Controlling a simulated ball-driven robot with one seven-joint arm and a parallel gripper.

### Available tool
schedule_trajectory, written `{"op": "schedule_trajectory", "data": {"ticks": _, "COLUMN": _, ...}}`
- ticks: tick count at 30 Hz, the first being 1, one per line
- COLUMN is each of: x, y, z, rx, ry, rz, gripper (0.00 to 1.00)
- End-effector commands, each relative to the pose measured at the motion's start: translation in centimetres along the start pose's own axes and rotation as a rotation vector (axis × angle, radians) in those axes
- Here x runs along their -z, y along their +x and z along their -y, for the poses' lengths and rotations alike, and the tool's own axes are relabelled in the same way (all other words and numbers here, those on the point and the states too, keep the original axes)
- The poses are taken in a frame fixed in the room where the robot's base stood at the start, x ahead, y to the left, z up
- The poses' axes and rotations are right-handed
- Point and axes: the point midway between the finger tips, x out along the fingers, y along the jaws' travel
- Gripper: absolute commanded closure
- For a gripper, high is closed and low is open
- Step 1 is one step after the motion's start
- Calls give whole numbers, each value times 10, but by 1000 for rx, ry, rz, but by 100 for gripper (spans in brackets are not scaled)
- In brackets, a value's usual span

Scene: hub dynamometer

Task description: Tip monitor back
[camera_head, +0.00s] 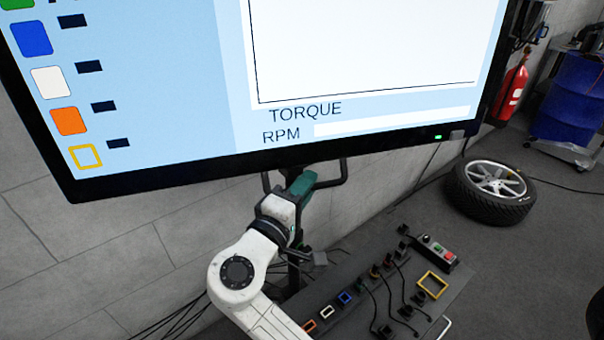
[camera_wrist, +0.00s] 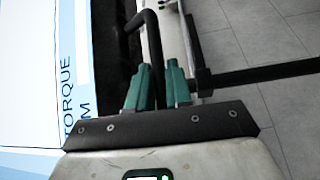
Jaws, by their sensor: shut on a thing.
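The large monitor (camera_head: 180,169) fills the top of the head view, its black lower bezel slanting up to the right. Its screen shows "TORQUE", "RPM" and a column of coloured squares. A black bar handle (camera_head: 345,172) hangs under the bezel. My gripper (camera_head: 305,182), with green fingers, is at this handle just below the bezel. In the wrist view the handle (camera_wrist: 150,30) runs down between the two fingers (camera_wrist: 158,82), and they are shut on it. The screen edge (camera_wrist: 75,60) shows at the left there. The monitor's back is hidden.
Below stands a bench (camera_head: 375,265) with several sockets, cables, a yellow frame (camera_head: 432,285) and a button box (camera_head: 438,252). A wheel (camera_head: 492,190) lies on the floor at right. A tiled wall is at left.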

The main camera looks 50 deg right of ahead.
Motion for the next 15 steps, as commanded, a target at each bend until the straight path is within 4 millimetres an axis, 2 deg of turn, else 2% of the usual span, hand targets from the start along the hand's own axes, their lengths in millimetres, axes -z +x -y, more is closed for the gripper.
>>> {"op": "schedule_trajectory", "data": {"ticks": 2, "x": -6, "y": -6, "z": -8, "rx": 21, "ry": -24, "rz": -1, "gripper": 100}}
{"op": "schedule_trajectory", "data": {"ticks": 7, "x": -14, "y": -14, "z": -9, "rx": 50, "ry": -52, "rz": 1, "gripper": 100}}
{"op": "schedule_trajectory", "data": {"ticks": 15, "x": -17, "y": -16, "z": -8, "rx": 52, "ry": -56, "rz": 5, "gripper": 100}}
